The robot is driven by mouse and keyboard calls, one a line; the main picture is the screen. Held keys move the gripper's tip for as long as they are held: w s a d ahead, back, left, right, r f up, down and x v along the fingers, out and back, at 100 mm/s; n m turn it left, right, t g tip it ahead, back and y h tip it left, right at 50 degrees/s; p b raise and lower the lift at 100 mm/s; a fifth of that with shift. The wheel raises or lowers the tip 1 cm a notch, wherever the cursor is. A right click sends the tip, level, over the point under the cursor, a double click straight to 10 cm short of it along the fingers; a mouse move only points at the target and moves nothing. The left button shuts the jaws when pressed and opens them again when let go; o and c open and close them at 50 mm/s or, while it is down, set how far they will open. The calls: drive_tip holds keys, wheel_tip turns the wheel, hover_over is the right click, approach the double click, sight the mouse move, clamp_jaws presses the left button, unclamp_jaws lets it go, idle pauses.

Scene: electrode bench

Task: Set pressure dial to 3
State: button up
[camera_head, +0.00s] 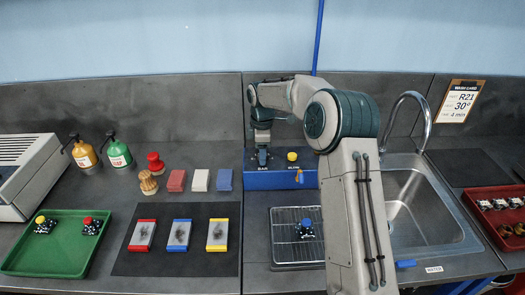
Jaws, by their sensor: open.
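A blue control box (270,181) stands at the back of the bench, left of the sink. Its top has a yellow knob (292,156) on the right and a small label that seems to read BAR on the left. My gripper (262,157) is open, pointing down over the left part of the box, just above that label. The pressure dial seems to be at this spot, but my gripper covers it. I cannot tell its setting or whether the fingers touch it.
My arm hides the box's right end. A wire rack (286,252) with a blue-topped part lies in front. A sink (432,225) with a tap is on the right. Stamps, coloured blocks, a dark mat (190,268) and a green tray (35,266) lie left. A wash card (459,101) hangs behind.

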drive_tip(key=shift+f, duration=0.2)
drive_tip(key=c, duration=1)
